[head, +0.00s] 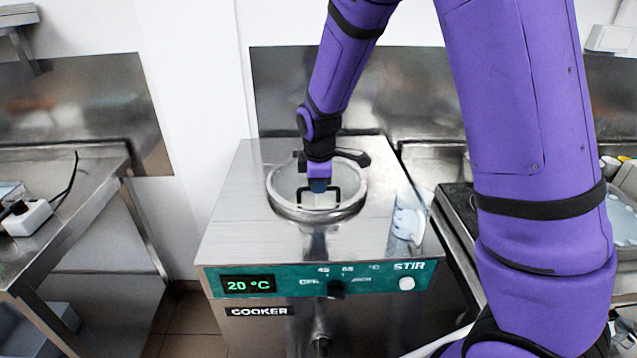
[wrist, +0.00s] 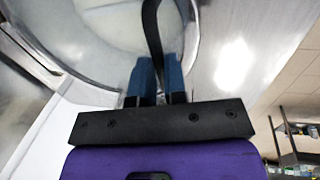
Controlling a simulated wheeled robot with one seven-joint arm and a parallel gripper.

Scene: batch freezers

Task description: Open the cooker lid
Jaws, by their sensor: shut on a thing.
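The cooker (head: 290,240) stands in the middle of the head view, with a display reading 20 °C. Its round clear lid (head: 283,203) with a metal rim sits on top and looks closed. The lid also shows in the wrist view (wrist: 95,35). A black handle (head: 334,198) rises from the lid; it appears as a dark band in the wrist view (wrist: 152,30). My gripper (head: 318,187) is over the lid, pointing down. Its blue fingers (wrist: 157,75) are shut on the handle. Part of the lid's far side is hidden behind my gripper.
A clear container (head: 408,222) stands on the cooker's top at the right. A steel table (head: 85,215) with a white box (head: 27,218) is at the left. Another worktop is at the right, partly hidden by my arm. A wall is close behind.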

